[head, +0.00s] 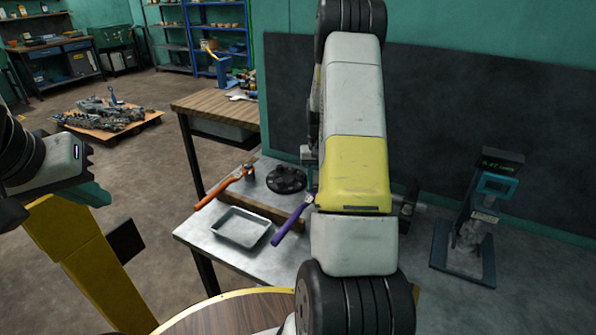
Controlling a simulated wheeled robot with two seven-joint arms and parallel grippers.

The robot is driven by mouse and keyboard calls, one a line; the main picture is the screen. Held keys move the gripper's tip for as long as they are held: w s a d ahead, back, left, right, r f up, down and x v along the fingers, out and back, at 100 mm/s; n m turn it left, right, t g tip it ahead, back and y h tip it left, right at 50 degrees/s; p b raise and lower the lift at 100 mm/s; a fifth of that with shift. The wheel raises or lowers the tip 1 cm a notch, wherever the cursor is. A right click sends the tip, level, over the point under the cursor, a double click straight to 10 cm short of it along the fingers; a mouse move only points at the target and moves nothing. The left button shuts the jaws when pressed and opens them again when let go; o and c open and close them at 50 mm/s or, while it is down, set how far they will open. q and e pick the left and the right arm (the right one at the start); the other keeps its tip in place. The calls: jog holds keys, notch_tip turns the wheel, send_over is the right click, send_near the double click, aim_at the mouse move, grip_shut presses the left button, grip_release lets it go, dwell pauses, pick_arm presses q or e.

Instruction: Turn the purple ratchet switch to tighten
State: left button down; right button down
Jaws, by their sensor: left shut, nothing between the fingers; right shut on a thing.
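The purple ratchet handle (289,226) slants up to the right on the grey bench. Its upper end runs behind my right arm, so its head and the switch are hidden. My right arm rises through the middle of the head view, directly in front of that spot. My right gripper is hidden behind this arm, and I cannot see what its fingers touch. Part of my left arm shows at the left edge, well away from the ratchet. I cannot make out its gripper fingers.
On the bench (203,238) lie an orange-handled tool (219,192), a dark round flanged part (286,179) and a shallow metal tray (241,228). A device with a small display (497,163) stands at the right. A dark panel (450,110) backs the bench.

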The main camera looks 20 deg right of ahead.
jog(key=c, duration=1.1)
grip_release()
jog(key=shift+o, duration=0.2)
jog(key=shift+r, duration=0.1)
notch_tip(320, 180, up, 8)
jog(key=shift+f, duration=0.2)
